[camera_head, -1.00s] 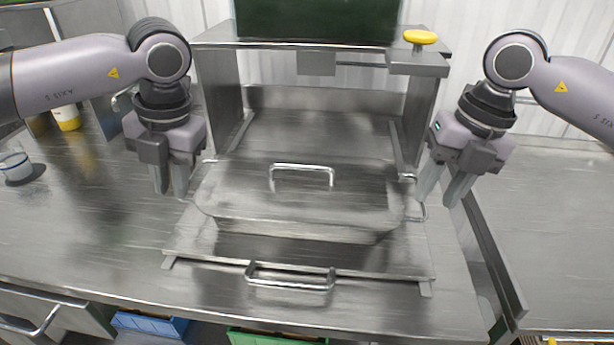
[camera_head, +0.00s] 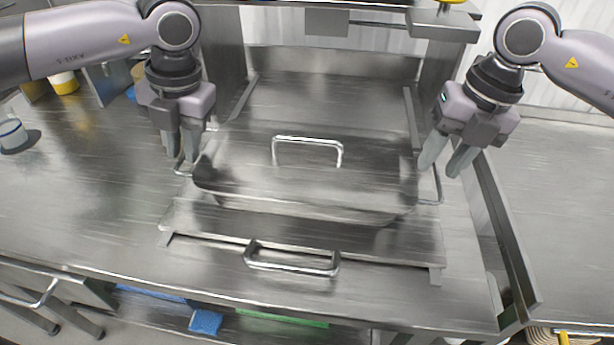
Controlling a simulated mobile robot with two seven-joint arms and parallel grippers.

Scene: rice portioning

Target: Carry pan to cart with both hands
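The pan (camera_head: 310,208) is a wide metal vessel with a flat lid (camera_head: 230,170) and a raised lid handle (camera_head: 308,140). It sits on a metal pull-out tray (camera_head: 200,220) at the middle of the counter. My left gripper (camera_head: 182,156) points down at the pan's left side handle (camera_head: 181,168), its fingers slightly apart. My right gripper (camera_head: 446,170) is open, its fingertips beside and above the pan's right side handle (camera_head: 438,185). I cannot tell whether either handle lies between the fingers.
The tray has a front bar handle (camera_head: 290,268). A metal frame (camera_head: 435,75) stands behind the pan. A second metal surface (camera_head: 560,190) lies at right, beyond a raised edge.

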